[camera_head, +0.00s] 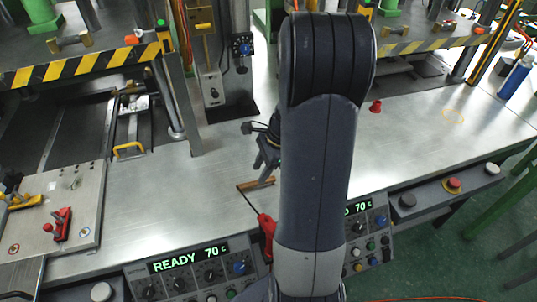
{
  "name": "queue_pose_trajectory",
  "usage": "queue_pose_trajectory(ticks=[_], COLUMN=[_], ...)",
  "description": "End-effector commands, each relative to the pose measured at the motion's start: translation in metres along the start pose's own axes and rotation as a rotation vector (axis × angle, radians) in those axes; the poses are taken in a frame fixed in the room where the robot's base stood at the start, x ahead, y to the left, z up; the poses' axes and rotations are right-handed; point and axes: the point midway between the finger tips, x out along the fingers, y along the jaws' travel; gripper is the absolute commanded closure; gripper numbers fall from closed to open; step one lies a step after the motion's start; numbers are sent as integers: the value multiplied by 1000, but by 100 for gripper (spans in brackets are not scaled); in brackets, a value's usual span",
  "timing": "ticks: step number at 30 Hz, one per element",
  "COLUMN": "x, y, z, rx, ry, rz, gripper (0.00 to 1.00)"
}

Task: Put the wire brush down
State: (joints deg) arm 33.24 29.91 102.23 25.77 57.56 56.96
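A brown, narrow bar (256,184), which looks like the wire brush, is at the middle of the metal worktop (180,215), just below my gripper. My gripper (266,170) points down at it, its dark fingers close to or touching the bar. My arm hides part of the gripper and perhaps the bar's right end. Whether the fingers are shut on the bar, and whether the bar rests on the worktop, I cannot tell. A red handle (267,227) with a thin dark shaft lies just in front of the bar, partly beside my arm.
A control panel reading READY 70 (190,263) runs along the front edge. A plate with red and yellow clamps (62,222) is at left. A small red object (375,106) and a blue cylinder (515,77) stand at right. The worktop right of my arm is mostly clear.

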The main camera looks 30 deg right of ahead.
Motion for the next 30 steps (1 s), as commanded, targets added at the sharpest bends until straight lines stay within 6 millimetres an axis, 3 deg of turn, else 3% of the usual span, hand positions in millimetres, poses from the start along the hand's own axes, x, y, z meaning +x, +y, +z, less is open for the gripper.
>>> queue_pose_trajectory(ticks=[6, 12, 25, 30], x=[-46, -67, -69, -56], y=[-1, 0, 0, 0], z=[-1, 0, 0, 0], rx=[-1, 0, 1, 0], ry=[2, 0, -1, -1], rz=[-4, -1, 2, 4], gripper=[62, 62, 62, 62])
